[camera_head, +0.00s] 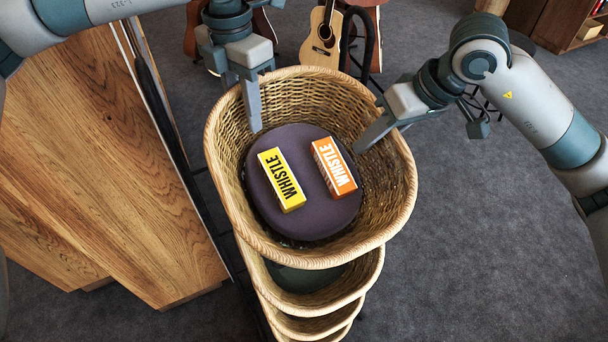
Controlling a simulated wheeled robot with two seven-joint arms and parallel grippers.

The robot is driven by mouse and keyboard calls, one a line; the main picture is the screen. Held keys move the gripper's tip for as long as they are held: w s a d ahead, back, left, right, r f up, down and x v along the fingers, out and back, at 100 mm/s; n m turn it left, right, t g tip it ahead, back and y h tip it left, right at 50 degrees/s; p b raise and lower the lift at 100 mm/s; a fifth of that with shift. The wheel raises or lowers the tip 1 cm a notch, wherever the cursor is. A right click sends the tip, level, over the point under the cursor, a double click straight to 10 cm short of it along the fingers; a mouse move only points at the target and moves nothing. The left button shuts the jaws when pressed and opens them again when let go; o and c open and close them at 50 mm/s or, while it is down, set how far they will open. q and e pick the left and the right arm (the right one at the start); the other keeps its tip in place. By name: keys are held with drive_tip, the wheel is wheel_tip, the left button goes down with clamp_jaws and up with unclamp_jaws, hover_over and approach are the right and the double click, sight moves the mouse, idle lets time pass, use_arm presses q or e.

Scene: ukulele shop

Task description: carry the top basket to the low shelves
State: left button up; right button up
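The top basket (390,215) is a wicker basket at the top of a stack of similar baskets. It holds a round dark purple cushion-like disc (300,215) bearing a yellow WHISTLE box (281,180) and an orange WHISTLE box (334,168). My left gripper (240,105) is at the basket's far left rim, one finger inside the wall and the other apparently outside, partly hidden by the rim. A gap shows between its fingers. My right gripper (420,140) is at the far right rim, spread wide, one finger inside and one outside. The low shelves cannot be identified for certain.
Lower baskets (365,275) stand nested beneath. A wooden panel or counter (90,170) is close on the left. Ukuleles or guitars (323,40) stand behind the basket. A dark wooden shelf unit (548,22) is at the far right. Grey carpet (490,240) is clear on the right.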

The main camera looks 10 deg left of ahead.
use_arm(q)
drive_tip(key=shift+f, duration=0.6)
use_arm(e)
drive_tip(key=shift+w+a+f, duration=0.1)
drive_tip(key=shift+a+f, duration=0.1)
drive_tip(key=shift+f, duration=0.3)
use_arm(q)
drive_tip(key=shift+c, duration=0.3)
use_arm(e)
drive_tip(key=shift+c, duration=0.3)
use_arm(q)
clamp_jaws()
use_arm(e)
clamp_jaws()
use_arm(q)
drive_tip(key=shift+r, duration=0.1)
use_arm(e)
drive_tip(key=shift+d, duration=0.1)
